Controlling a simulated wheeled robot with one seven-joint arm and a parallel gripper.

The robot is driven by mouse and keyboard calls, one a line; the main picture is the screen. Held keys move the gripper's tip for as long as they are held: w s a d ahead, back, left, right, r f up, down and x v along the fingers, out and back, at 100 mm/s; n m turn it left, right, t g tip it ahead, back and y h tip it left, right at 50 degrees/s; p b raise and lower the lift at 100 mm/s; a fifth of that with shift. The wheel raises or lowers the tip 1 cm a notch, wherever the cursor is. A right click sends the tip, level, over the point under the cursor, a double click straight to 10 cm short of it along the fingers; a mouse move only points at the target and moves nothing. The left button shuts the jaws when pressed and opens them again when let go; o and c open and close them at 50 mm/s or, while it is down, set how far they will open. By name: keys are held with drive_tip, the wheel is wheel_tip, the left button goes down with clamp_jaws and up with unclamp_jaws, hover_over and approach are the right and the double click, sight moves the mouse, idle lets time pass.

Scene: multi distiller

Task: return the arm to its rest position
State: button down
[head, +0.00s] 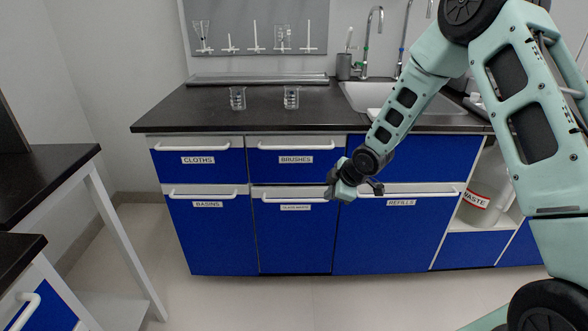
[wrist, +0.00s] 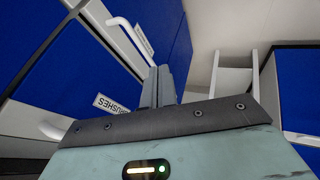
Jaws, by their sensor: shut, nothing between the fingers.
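My arm is pale green and bent, coming down from the upper right in the head view. My gripper (head: 333,184) hangs in front of the blue cabinet fronts, near the gap between the labelled glass waste drawer and the REFILLS door (head: 385,235). In the wrist view my gripper (wrist: 159,72) has its two grey fingers side by side, shut with nothing between them. Whether the gripper touches the cabinet front cannot be told.
The BRUSHES drawer (head: 295,146) and CLOTHS drawer (head: 198,146) look shut. Two glass beakers (head: 237,98) (head: 291,97) stand on the black counter (head: 200,115). A sink (head: 380,96) lies behind my arm. A dark-topped table (head: 40,170) stands at left. Floor between is clear.

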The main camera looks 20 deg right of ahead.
drive_tip(key=s+a+r+m+g, duration=0.3)
drive_tip(key=s+a+r, duration=0.9)
drive_tip(key=s+a, duration=0.4)
drive_tip(key=s+a+r+m+g+h, duration=0.1)
drive_tip(key=s+r+g, duration=0.1)
drive_tip(key=s, duration=0.9)
drive_tip(key=s+a+r+m+g+h, duration=0.1)
drive_tip(key=s+r+m, duration=0.15)
drive_tip(key=s, duration=0.85)
wheel_tip(320, 180, up, 16)
drive_tip(key=p, duration=1.6)
drive_tip(key=shift+w+d+r+n, duration=0.2)
drive_tip(key=shift+w+n, duration=0.05)
drive_tip(key=shift+n, duration=0.1)
